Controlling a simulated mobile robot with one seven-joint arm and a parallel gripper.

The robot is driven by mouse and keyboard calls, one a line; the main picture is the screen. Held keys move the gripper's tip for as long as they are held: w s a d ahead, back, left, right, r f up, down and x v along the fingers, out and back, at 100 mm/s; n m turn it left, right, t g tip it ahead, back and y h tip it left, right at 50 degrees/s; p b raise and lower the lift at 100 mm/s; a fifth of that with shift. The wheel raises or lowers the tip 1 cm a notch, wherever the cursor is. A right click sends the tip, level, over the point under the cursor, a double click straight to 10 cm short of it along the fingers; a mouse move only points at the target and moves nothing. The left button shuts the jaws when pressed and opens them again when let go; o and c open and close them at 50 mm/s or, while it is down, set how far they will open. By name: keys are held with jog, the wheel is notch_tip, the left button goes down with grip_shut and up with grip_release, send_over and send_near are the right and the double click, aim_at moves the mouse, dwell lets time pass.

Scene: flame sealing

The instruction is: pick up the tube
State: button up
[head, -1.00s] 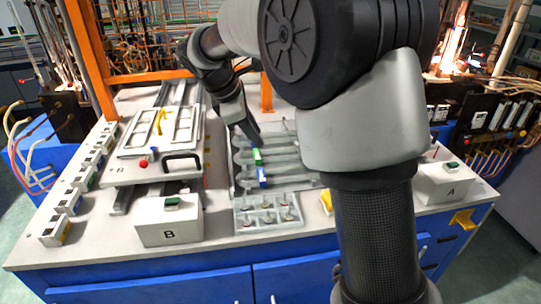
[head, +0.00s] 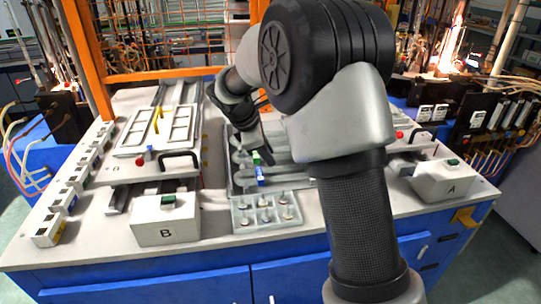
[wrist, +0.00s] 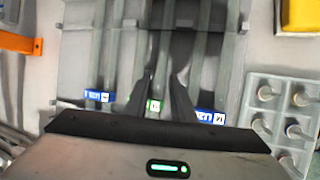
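Several clear tubes lie in the channels of a grey tray (head: 238,185). One has a green label (head: 256,158) and another a blue label (head: 260,175). In the wrist view, a green-labelled tube (wrist: 153,105) lies between two blue-labelled tubes, one left (wrist: 99,97) and one right (wrist: 208,117). My gripper (wrist: 160,85) is over the tray, with its two dark fingers apart on either side of the green-labelled tube. I cannot tell whether they touch it. In the head view my gripper (head: 265,152) is low over the tray, beside the green label.
A compartment tray (head: 266,228) with several small pieces stands in front of the tube tray. Box B (head: 166,229) and a slide with a black handle (head: 178,160) are on the left. Box A (head: 442,182) is on the right. Orange frame posts stand behind.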

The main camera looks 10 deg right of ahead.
grip_shut()
jog(key=shift+r, duration=0.1)
